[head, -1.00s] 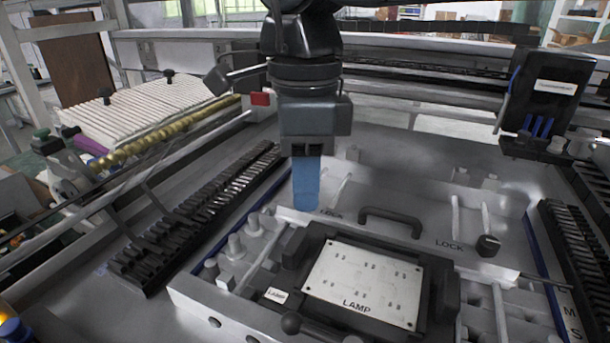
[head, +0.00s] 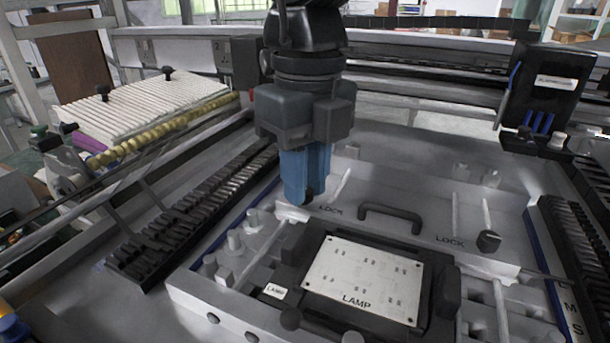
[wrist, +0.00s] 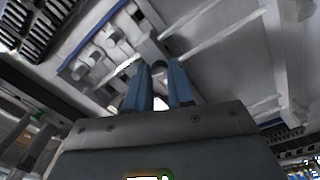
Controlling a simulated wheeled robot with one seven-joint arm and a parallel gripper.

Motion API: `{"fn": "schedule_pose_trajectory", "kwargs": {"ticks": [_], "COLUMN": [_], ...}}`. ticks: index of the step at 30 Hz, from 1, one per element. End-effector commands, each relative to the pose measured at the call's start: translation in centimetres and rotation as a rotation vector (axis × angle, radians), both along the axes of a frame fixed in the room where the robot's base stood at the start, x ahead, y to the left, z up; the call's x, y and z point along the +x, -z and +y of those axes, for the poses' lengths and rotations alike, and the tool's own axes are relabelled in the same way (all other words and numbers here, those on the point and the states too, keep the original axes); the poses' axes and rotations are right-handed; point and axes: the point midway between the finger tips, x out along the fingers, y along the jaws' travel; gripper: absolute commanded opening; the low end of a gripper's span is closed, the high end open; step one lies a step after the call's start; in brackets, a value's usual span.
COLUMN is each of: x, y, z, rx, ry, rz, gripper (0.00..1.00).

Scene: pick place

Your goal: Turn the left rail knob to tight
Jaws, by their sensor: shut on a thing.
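My gripper (head: 306,184) points down with its two blue fingers on either side of the dark left rail knob (head: 308,198), near the left LOCK label. It is shut on this knob, and the fingers hide most of it. In the wrist view my gripper (wrist: 160,78) shows both fingers, with the dark knob (wrist: 158,66) between their tips. The knob's pointer direction is hidden. The right rail knob (head: 489,241), black with a pale mark, stands free by the right LOCK label.
A black lamp fixture with a white LAMP plate (head: 362,282) lies in front of my gripper. A black arched handle (head: 391,215) stands close on the right. Dark toothed racks (head: 190,225) lie to the left. A black upright box (head: 545,95) is at the back right.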

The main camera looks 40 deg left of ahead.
Motion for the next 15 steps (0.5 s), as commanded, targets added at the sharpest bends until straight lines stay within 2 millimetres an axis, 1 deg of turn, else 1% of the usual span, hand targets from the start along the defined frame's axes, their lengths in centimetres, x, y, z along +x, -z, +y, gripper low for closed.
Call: {"fn": "schedule_pose_trajectory", "kwargs": {"ticks": [6,15], "x": [0.05,0.01], "y": [0.02,0.01], "z": [-0.1,-0.09], "rx": [-0.002,-0.002], "ry": [0.129,0.216], "rz": [-0.001,0.001], "gripper": [0.0,0.0]}}
